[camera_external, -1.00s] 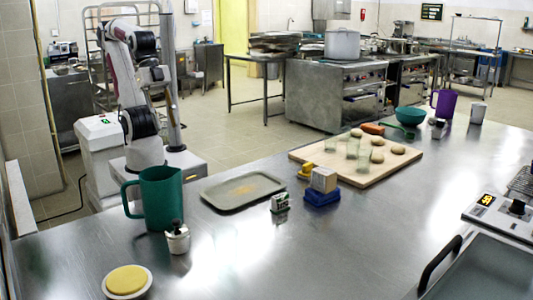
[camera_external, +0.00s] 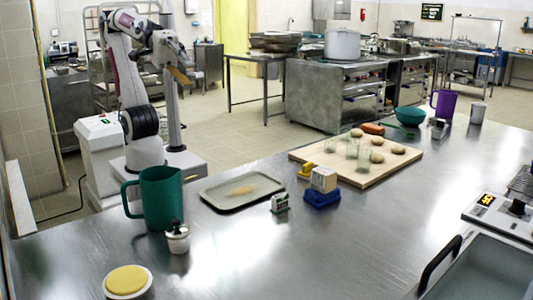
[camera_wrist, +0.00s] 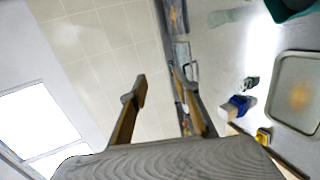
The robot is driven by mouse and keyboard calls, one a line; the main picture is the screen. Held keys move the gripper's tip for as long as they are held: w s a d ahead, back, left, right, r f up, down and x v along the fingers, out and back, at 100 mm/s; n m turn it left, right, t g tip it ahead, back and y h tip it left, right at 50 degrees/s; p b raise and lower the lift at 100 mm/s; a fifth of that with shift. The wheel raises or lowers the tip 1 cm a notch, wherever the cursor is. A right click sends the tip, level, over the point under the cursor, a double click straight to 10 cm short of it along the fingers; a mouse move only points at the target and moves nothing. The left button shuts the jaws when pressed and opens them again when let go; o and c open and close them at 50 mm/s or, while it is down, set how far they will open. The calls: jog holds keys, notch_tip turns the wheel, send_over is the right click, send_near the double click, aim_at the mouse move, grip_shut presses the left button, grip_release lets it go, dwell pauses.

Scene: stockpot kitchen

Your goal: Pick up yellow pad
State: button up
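The yellow pad (camera_external: 127,280) is a flat round disc lying in a small white dish (camera_external: 146,292) at the front left of the steel table in the external view. It does not show in the wrist view. My gripper (camera_external: 181,75) is up in the air behind the table, far above and behind the pad. In the wrist view my gripper (camera_wrist: 160,82) has its two fingers apart, with nothing between them but floor and table edge beyond.
A green pitcher (camera_external: 163,198) and a small white lidded pot (camera_external: 177,238) stand behind the pad. A grey tray (camera_external: 215,205) lies to their right. A wooden board (camera_external: 365,180) with several items is farther right. The table's front middle is clear.

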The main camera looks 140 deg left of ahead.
jog(key=w+a+r+n+y, duration=0.2)
jog(key=w+a+n+y, duration=0.35)
jog(key=a+n, duration=0.35)
jog(key=w+a+r+n+y, duration=0.35)
jog(key=w+a+n, duration=0.3)
jog(key=n, duration=0.55)
jog(key=n+g+y, duration=0.6)
jog(key=n+g, duration=0.4)
jog(key=n, duration=0.4)
send_over(304, 165)
jog(key=w+d, duration=0.6)
jog(key=d, duration=0.3)
notch_tip(304, 165, down, 19)
jog(key=s+a+f+n+g, duration=0.1)
jog(key=f+g, duration=0.1)
jog(key=f, duration=0.4)
jog(key=s+a+f+n+g, duration=0.1)
jog(key=s+a+f+g, duration=0.1)
jog(key=f, duration=0.5)
jog(key=s+a+f+n+g, duration=0.1)
jog(key=s+f+g, duration=0.1)
jog(key=f, duration=0.5)
jog(key=shift+s+a+f+h, duration=0.1)
jog(key=shift+s+a+h, duration=0.05)
jog(key=shift+h, duration=0.25)
jog(key=shift+x, duration=1.3)
